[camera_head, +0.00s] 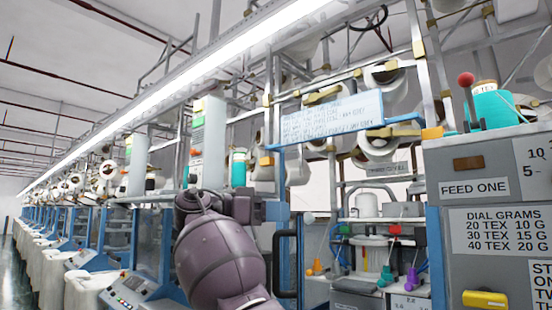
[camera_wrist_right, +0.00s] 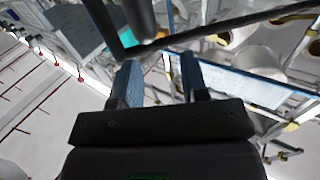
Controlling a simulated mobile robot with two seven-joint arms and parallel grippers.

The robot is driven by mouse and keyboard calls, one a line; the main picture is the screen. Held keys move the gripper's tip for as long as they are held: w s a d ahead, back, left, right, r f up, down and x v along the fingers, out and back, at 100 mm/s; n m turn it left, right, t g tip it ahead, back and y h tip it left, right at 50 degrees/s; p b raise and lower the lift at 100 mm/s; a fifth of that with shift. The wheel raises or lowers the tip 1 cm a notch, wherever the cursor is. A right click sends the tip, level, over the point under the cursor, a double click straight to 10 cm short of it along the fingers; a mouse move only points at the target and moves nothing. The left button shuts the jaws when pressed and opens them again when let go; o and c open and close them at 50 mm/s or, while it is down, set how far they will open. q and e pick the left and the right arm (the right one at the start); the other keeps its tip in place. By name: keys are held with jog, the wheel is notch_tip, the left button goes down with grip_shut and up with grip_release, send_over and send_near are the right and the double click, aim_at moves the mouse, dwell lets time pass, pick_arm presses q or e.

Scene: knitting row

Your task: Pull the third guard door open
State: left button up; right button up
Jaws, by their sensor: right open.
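My right gripper (camera_head: 277,212) is at the middle of the head view, beyond my purple-grey arm. It is open, and its two blue-grey fingers also show in the right wrist view (camera_wrist_right: 160,75) with nothing between them. A black handle (camera_head: 286,265) stands upright just below the fingers in the head view, beside a blue frame edge (camera_head: 300,250). A dark bar crosses just past the fingertips in the right wrist view (camera_wrist_right: 108,25); contact cannot be told. I cannot tell which door is the third or how far it stands open; my arm hides part of this area. My left gripper is out of view.
A grey cabinet with labels (camera_head: 470,165) stands close on the right. Knitting equipment with coloured cones (camera_head: 385,275) sits behind the frame. A control panel (camera_head: 130,288) is left of my arm. Machines recede leftward beside an open aisle floor (camera_head: 10,265).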

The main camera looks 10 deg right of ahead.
pick_arm(q)
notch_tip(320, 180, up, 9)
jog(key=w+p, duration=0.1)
jog(key=p, duration=0.6)
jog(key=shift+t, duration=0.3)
pick_arm(e)
notch_tip(320, 180, up, 10)
jog(key=shift+r, duration=0.2)
jog(key=shift+c, duration=0.3)
